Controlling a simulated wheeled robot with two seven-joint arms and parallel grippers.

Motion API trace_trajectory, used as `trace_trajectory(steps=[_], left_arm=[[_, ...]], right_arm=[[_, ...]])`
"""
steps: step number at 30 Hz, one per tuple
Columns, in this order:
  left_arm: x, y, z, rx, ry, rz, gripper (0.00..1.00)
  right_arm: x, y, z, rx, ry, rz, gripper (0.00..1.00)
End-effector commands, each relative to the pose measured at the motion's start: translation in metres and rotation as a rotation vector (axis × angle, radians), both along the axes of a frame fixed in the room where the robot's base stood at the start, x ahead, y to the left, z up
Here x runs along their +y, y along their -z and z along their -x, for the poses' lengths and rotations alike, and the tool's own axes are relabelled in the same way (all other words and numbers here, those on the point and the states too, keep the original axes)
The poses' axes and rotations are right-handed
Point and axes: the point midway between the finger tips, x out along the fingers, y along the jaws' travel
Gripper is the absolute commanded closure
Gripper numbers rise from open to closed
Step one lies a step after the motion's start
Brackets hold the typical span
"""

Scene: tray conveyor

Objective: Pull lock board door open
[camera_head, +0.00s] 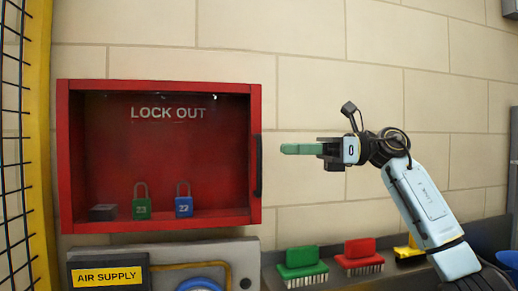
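The red lock board (160,219) hangs on the wall at left, with "LOCK OUT" lettering on its back panel. Its door appears clear and closed, with a black vertical handle (258,165) on the right edge. A green padlock (141,208), a blue padlock (184,207) and a small dark box (103,212) sit inside at the bottom. My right gripper (284,149) is just right of the handle, its green fingers pointing left at it with a small gap visible. The fingers are seen edge-on, so their opening is hidden. My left gripper is out of view.
A green brush (302,258), a red brush (360,252) and a yellow item (408,250) are at lower right. A yellow post (38,130) with mesh stands at far left. The wall right of the board is clear.

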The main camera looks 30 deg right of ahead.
Motion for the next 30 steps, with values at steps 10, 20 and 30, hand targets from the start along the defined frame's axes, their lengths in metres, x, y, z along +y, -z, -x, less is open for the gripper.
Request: trace_trajectory(steps=[10,20,30], left_arm=[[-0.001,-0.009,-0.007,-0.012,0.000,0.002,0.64],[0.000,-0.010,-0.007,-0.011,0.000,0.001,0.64],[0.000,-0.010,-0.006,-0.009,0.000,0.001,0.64]], right_arm=[[0.055,-0.001,-0.026,0.000,-0.001,-0.001,0.74],[0.065,0.000,-0.032,0.000,0.001,-0.001,0.74],[0.065,0.000,-0.031,0.000,0.001,0.000,1.00]])
